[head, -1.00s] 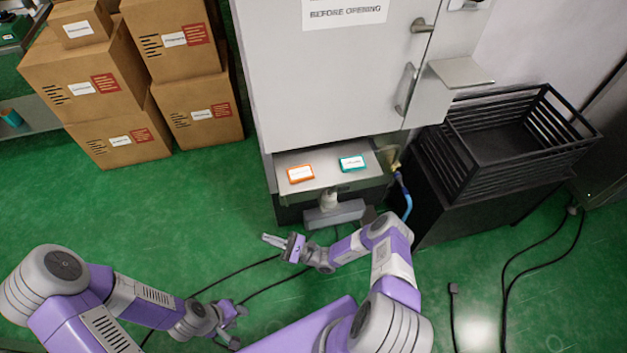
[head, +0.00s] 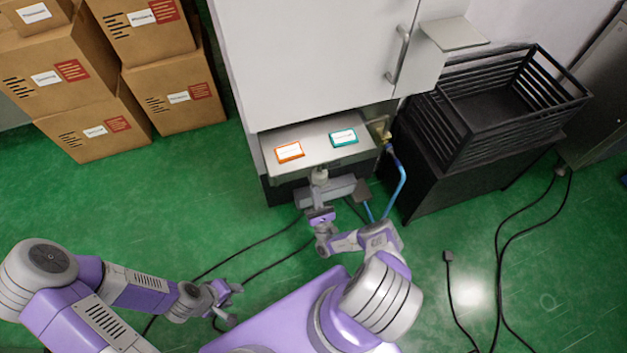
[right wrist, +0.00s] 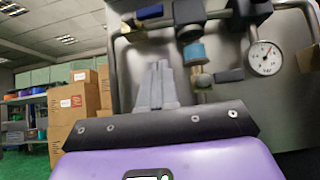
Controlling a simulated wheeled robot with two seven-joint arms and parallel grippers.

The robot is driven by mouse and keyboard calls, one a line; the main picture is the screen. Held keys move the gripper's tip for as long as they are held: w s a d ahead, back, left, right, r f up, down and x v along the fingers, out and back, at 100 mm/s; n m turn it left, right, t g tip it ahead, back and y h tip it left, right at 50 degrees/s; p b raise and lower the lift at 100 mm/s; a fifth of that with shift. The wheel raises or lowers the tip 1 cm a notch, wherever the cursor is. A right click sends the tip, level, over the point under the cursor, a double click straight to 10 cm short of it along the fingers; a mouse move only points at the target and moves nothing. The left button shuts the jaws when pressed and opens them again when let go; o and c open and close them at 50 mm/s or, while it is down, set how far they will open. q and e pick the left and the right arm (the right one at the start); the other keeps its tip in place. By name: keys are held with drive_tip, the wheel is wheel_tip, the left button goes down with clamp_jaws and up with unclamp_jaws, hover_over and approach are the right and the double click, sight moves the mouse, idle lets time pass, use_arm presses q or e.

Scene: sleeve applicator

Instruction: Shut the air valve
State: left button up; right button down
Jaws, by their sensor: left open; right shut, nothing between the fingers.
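Brass fittings (head: 382,130) with a blue hose (head: 402,178) below sit at the right side of the machine's front in the head view. I cannot tell the valve's setting. My left gripper (head: 234,303) is open, low over the floor.
A round pressure gauge (right wrist: 264,58) is right of the valve. The machine's shelf (head: 325,142) carries orange (head: 289,152) and teal (head: 343,137) labelled pieces. A black slatted crate (head: 505,100) stands on a dark stand at right. Cardboard boxes (head: 95,125) stand at left. Cables cross the green floor.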

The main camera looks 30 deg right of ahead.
drive_tip(key=s+r+p+x, duration=0.2)
drive_tip(key=x, duration=1)
drive_tip(key=shift+a, duration=0.3)
drive_tip(key=shift+n+y, duration=0.7)
